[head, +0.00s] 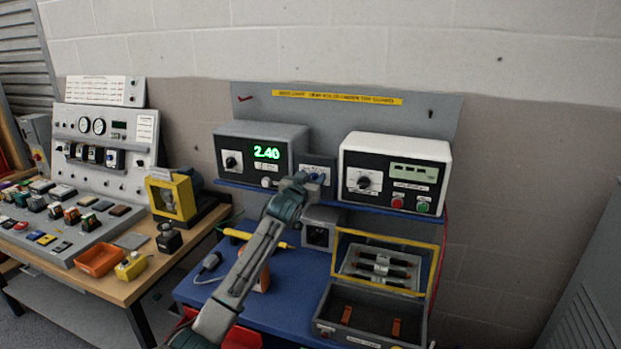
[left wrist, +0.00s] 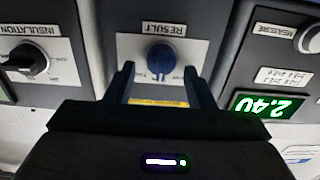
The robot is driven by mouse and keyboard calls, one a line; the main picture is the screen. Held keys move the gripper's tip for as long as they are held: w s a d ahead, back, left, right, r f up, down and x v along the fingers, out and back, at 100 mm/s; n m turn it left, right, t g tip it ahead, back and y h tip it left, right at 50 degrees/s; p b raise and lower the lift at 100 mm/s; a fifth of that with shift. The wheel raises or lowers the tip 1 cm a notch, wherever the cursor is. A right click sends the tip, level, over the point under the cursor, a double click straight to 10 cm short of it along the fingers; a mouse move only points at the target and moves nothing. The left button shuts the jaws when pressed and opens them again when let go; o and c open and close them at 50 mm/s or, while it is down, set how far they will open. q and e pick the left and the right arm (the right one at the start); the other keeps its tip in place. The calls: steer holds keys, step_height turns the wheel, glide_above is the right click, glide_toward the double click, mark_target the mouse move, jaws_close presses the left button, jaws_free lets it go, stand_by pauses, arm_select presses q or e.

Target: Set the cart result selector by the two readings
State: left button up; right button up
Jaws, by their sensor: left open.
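The result selector is a blue knob (left wrist: 161,58) on a pale plate marked RESULT, seen upside down in the left wrist view. In the head view its small grey box (head: 318,163) sits between the two meters, partly hidden by my arm. My left gripper (left wrist: 160,78) is open, its fingertips apart on either side of the knob; contact cannot be told. The left meter (head: 240,148) shows a green 2.40. The white meter (head: 408,160) on the right has a pale display (head: 413,174) too small to read. My right gripper is out of view.
The meters stand on a blue shelf above a blue cart top (head: 275,316). An open case (head: 365,325) with a yellow-edged lid is at the cart's right. A wooden bench (head: 150,285) with a control panel and several small parts stands at left.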

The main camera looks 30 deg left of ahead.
arm_select(q)
steer(key=c, duration=1)
steer(key=shift+o, duration=0.2)
steer(key=m, duration=0.1)
steer(key=m+p, duration=0.1)
steer(key=m, duration=0.1)
steer(key=m+p, duration=0.1)
steer(key=m, duration=0.1)
steer(key=shift+d+r, duration=0.1)
steer(key=shift+d, duration=0.15)
steer(key=shift+w+d+f+m+p, duration=0.15)
steer(key=shift+m+p, duration=0.3)
steer(key=shift+m, duration=0.5)
steer(key=shift+s+f+m+p, duration=0.1)
steer(key=shift+m+p, duration=0.35)
steer(key=shift+m, duration=0.5)
steer(key=o, duration=1)
steer(key=shift+c, duration=0.2)
